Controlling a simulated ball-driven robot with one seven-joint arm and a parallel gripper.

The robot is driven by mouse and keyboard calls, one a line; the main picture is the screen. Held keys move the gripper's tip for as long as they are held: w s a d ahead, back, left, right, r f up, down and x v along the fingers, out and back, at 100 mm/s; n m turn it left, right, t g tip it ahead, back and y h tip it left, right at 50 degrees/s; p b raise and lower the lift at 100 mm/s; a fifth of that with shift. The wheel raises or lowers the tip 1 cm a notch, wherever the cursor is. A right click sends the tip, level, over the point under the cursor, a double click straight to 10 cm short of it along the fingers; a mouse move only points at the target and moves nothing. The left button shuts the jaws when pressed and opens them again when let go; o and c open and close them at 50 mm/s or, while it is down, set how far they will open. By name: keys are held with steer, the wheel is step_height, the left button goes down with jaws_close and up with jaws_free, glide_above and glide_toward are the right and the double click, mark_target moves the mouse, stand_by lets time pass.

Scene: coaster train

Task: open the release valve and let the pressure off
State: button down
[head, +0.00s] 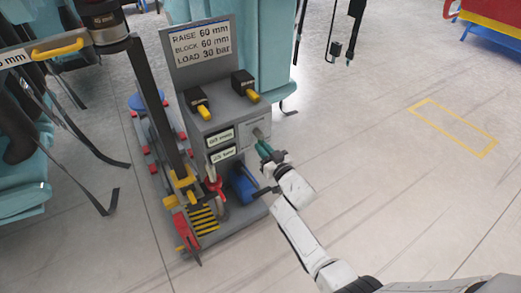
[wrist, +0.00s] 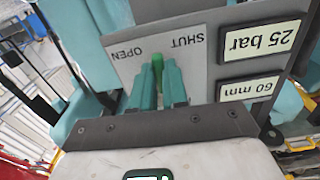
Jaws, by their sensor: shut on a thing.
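The release valve has a green handle (wrist: 157,61) on a grey plate (wrist: 205,72) marked OPEN and SHUT, upside down in the wrist view. The handle stands between the two words. My gripper (wrist: 158,82) is shut on this handle, one teal finger on each side. In the head view my gripper (head: 264,150) reaches the right part of the cart's front panel, and the handle is mostly hidden by the fingers. Two readouts beside the plate show 25 bar (wrist: 262,41) and 60 mm (wrist: 248,88).
The grey cart (head: 206,117) bears a sign (head: 201,42) reading RAISE 60 mm, BLOCK 60 mm, LOAD 30 bar. Two black blocks with yellow ends (head: 245,84) sit on top. A red-handled lever (head: 213,185) and blue unit (head: 242,184) stand below.

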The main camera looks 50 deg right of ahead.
steer(key=shift+s+d+r+n, duration=0.2)
steer(key=shift+d+n, duration=0.25)
steer(key=shift+n, duration=1.1)
steer(key=shift+s+d+r+n, duration=0.15)
steer(key=shift+d+n, duration=0.35)
steer(key=shift+n, duration=1.1)
steer(key=shift+s+d+r+n, duration=0.15)
steer(key=shift+d+n, duration=0.3)
steer(key=shift+n, duration=1.1)
steer(key=shift+w+r, duration=0.1)
steer(key=c, duration=1.1)
jaws_free()
steer(key=shift+c, duration=0.2)
steer(key=p+v, duration=0.2)
steer(key=v, duration=0.8)
steer(key=shift+s, duration=0.4)
